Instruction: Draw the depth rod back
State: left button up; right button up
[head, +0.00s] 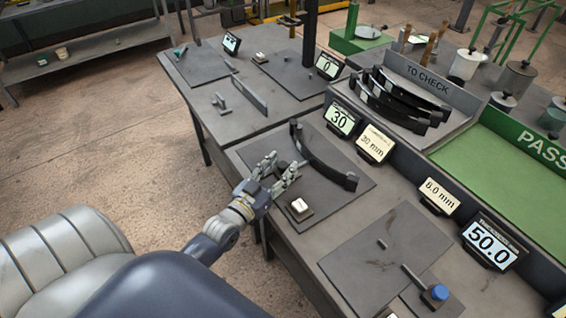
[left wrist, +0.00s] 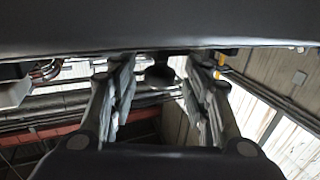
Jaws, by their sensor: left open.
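My left gripper (head: 281,167) is open at the near edge of a dark plate (head: 336,196), its fingers pointing toward a black curved leaf spring (head: 325,163). A short thin grey rod (head: 301,163), which looks like the depth rod, shows between the fingertips and the spring; its near end is hidden by the fingers. In the left wrist view the open fingers (left wrist: 162,85) stand either side of a dark rounded knob (left wrist: 160,74). I cannot tell whether they touch it. My right gripper is not in view.
A small block with a pale button (head: 299,206) sits just right of the gripper. A display reading 30 (head: 340,118) and a 30 mm card (head: 374,144) stand behind the spring. A rack marked TO CHECK (head: 430,78) holds several springs. A blue knob (head: 440,292) is at front right.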

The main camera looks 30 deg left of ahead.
pick_arm(q)
jog(key=shift+w, duration=0.75)
jog(key=shift+c, duration=0.5)
jog(key=c, duration=0.4)
grip_shut()
jog(key=s, duration=0.1)
jog(key=s+a+p, duration=0.1)
jog(key=s, duration=0.1)
jog(key=shift+s+a+f, duration=0.1)
jog(key=shift+s+a, duration=0.05)
jog(key=shift+f, duration=0.1)
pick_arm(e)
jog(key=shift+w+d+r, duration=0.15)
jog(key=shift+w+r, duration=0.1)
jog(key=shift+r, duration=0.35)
